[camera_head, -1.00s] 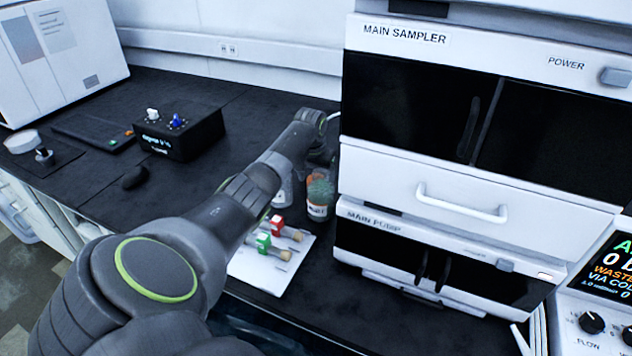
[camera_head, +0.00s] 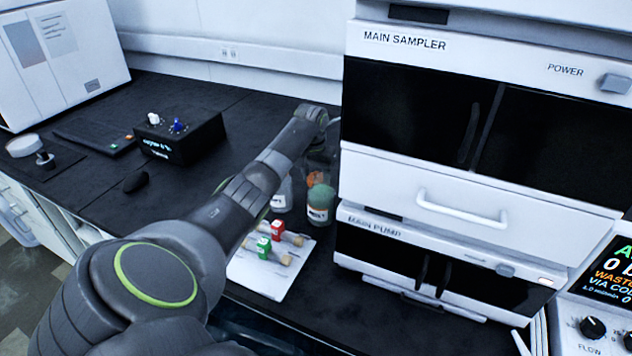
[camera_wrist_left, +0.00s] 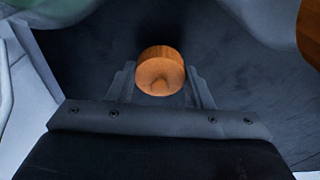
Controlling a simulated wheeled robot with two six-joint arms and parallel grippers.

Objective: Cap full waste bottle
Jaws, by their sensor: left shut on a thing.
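In the left wrist view an orange-brown round cap (camera_wrist_left: 160,72) sits between the two fingers of my left gripper (camera_wrist_left: 160,88), which is shut on it. Dark surface shows behind it. In the head view my left arm reaches toward the sampler; its gripper is mostly hidden. I cannot tell which one is the full waste bottle. My right gripper is not in view.
A white tray (camera_head: 262,285) holds red and green tagged pieces. The main sampler (camera_head: 480,115) and main pump (camera_head: 440,262) stand close on the right. A black box (camera_head: 181,136) stands at the left. An amber object (camera_wrist_left: 312,35) shows at the wrist view's right edge.

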